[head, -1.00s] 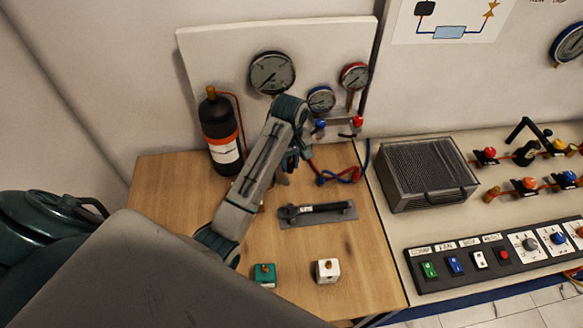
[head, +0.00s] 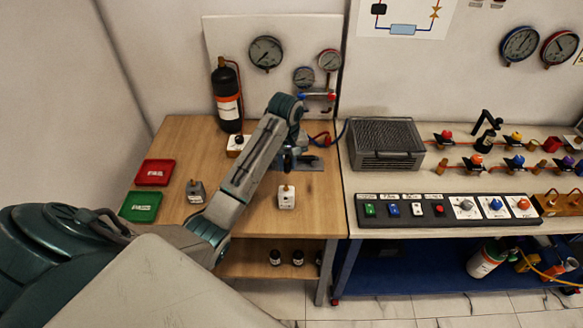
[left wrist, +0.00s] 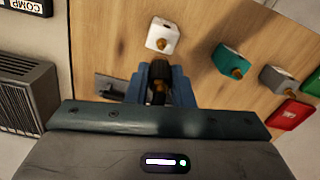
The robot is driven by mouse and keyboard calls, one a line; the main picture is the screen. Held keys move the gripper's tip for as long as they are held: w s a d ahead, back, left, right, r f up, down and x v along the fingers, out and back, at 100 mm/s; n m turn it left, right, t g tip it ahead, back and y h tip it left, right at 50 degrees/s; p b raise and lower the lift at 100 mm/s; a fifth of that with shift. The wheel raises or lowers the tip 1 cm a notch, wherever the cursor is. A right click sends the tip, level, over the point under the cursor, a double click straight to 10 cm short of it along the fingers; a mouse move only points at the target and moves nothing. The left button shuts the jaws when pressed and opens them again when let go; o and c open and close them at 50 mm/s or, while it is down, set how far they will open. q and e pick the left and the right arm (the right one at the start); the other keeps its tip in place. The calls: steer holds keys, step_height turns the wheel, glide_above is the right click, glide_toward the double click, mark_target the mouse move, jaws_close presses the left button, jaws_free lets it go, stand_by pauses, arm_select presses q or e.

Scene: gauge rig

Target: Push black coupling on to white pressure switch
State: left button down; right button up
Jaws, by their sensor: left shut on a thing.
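The white pressure switch (head: 287,198), a small block with a brass port on top, stands upright on the wooden table. It also shows just beyond my fingertips in the left wrist view (left wrist: 161,37). My left gripper (head: 288,164) is behind the switch in the head view, apart from it. In the left wrist view my left gripper (left wrist: 160,78) is shut on the black coupling (left wrist: 160,70), with brass showing below it. In the head view the coupling is mostly hidden by gripper and arm. My right gripper is not in view.
A grey switch (head: 196,191) and a teal switch (left wrist: 231,58) stand beside the white one. Red (head: 155,172) and green (head: 141,206) trays lie at left. A bottle (head: 227,98) and a ribbed metal box (head: 385,140) stand behind. Table in front of the white switch is clear.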

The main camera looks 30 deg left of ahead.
mark_target(286, 170)
arm_select(q)
steer(key=shift+a+f, duration=0.15)
steer(key=shift+a, duration=0.05)
steer(key=shift+w+a+f, duration=0.25)
steer(key=shift+a, duration=0.05)
steer(key=shift+s+d+f, duration=0.2)
steer(key=shift+d+f, duration=0.05)
steer(key=shift+f, duration=1.15)
steer(key=shift+f+b, duration=0.35)
steer(key=shift+f, duration=0.65)
steer(key=shift+a+f, duration=0.1)
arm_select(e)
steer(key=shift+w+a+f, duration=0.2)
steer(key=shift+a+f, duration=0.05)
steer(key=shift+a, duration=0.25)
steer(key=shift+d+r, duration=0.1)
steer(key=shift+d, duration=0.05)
